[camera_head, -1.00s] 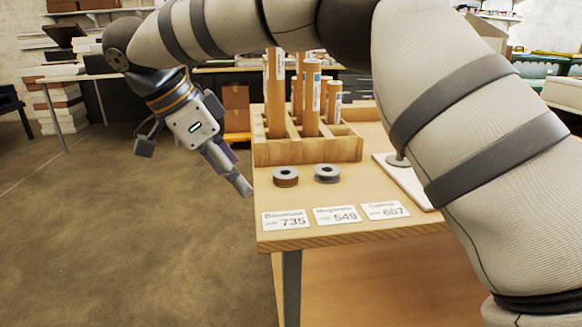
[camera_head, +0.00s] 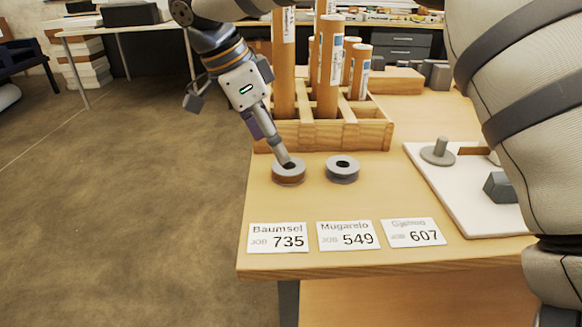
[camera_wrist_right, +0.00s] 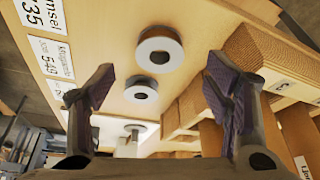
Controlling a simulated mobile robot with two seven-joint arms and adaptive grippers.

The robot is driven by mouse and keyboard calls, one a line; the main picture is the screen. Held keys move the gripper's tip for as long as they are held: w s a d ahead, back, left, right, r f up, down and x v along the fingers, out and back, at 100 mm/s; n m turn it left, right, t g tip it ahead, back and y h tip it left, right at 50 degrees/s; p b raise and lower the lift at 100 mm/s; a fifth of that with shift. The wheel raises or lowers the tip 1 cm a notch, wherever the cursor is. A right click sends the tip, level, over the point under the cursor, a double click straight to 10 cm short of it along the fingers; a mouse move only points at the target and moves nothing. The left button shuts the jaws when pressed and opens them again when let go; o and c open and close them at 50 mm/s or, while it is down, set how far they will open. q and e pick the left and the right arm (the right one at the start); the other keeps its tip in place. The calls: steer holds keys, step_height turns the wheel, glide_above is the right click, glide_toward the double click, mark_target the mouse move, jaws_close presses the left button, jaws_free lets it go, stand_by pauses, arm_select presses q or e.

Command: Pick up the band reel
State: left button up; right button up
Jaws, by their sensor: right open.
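Two small reels with light grey flanges lie flat on the wooden table. The left reel (camera_head: 289,174) has a brown band; the right reel (camera_head: 342,169) looks grey and dark. The pictures do not settle which one the task names. I see no contact.
A wooden rack (camera_head: 340,134) holding tall cardboard tubes stands close behind the reels. Job cards, such as card 735 (camera_head: 277,238), lie in front. A white board (camera_head: 460,208) with a grey peg (camera_head: 439,151) and a grey block is at right. Floor is clear at left.

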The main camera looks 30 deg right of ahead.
steer(key=x, duration=0.6)
steer(key=shift+s+d+p, duration=0.1)
steer(key=shift+d+p, duration=0.1)
steer(key=shift+p, duration=0.1)
steer(key=shift+r, duration=0.1)
steer(key=c, duration=1.2)
arm_select(q)
steer(key=shift+w+r, duration=0.4)
steer(key=shift+w, duration=0.05)
arm_select(e)
steer(key=shift+c, duration=0.2)
